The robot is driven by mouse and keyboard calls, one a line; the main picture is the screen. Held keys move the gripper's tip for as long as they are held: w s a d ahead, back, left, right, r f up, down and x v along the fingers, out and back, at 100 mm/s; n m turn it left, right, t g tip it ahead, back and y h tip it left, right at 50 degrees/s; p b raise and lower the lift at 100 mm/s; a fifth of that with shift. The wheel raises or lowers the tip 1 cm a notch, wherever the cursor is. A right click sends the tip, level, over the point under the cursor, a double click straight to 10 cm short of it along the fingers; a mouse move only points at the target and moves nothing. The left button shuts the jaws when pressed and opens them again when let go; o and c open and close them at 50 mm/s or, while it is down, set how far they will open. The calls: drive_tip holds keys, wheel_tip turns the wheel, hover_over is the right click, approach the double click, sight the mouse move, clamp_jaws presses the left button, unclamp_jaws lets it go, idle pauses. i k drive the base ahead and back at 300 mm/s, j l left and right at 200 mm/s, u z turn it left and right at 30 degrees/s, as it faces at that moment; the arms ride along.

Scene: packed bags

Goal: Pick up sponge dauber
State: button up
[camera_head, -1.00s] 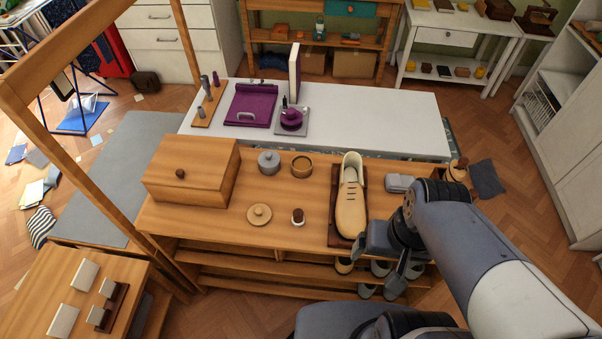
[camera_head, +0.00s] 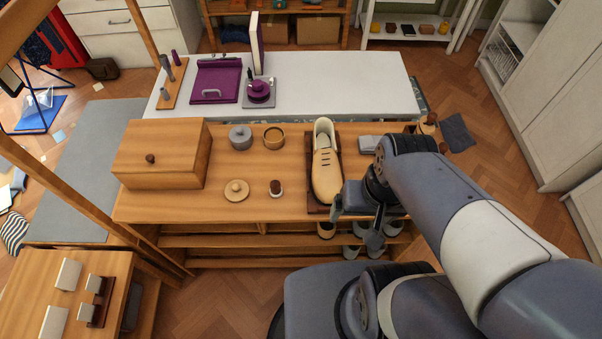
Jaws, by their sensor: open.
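The sponge dauber looks to be the small dark-brown knob with a pale base (camera_head: 276,188), standing upright on the wooden bench top (camera_head: 215,208) near its front edge. It is right of a round wooden lid (camera_head: 236,190) and left of the cream shoe (camera_head: 326,175). My gripper (camera_head: 356,224) is at the bench's front edge, right of the dauber and past the shoe's toe. Its fingers are apart and point downward, with nothing seen between them. The gripper is clear of the dauber.
Shoes sit on the shelf below. A white table (camera_head: 350,85) adjoins the bench.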

sight(276, 190)
drive_tip(key=l+u, duration=0.15)
drive_tip(key=u, duration=0.25)
drive_tip(key=l+u, duration=0.1)
drive_tip(key=u, duration=0.25)
drive_tip(key=l+u, duration=0.15)
drive_tip(key=u, duration=0.25)
